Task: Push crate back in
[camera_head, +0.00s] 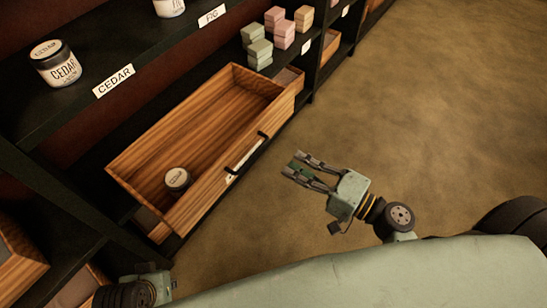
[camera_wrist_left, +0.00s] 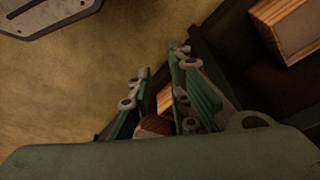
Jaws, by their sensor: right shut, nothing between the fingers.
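The wooden crate (camera_head: 215,195) is a long open box that sticks out from the dark shelf in the head view. Its front has two black handles and a white label. A small jar with a pale lid (camera_head: 177,179) is inside it, near the left end. My right gripper (camera_head: 293,166) is shut and empty, over the floor to the right of the crate front and apart from it. My left gripper (camera_wrist_left: 160,62) is open in the left wrist view, with no object clearly held. Its fingers are not clearly visible in the head view.
The shelf above holds a CEDAR jar (camera_head: 56,64), another jar (camera_head: 169,7) and stacked pink, green and tan blocks (camera_head: 281,32). Other wooden crates stand at the lower left (camera_head: 17,262) and farther along (camera_head: 329,46). The floor (camera_head: 430,110) at right is clear.

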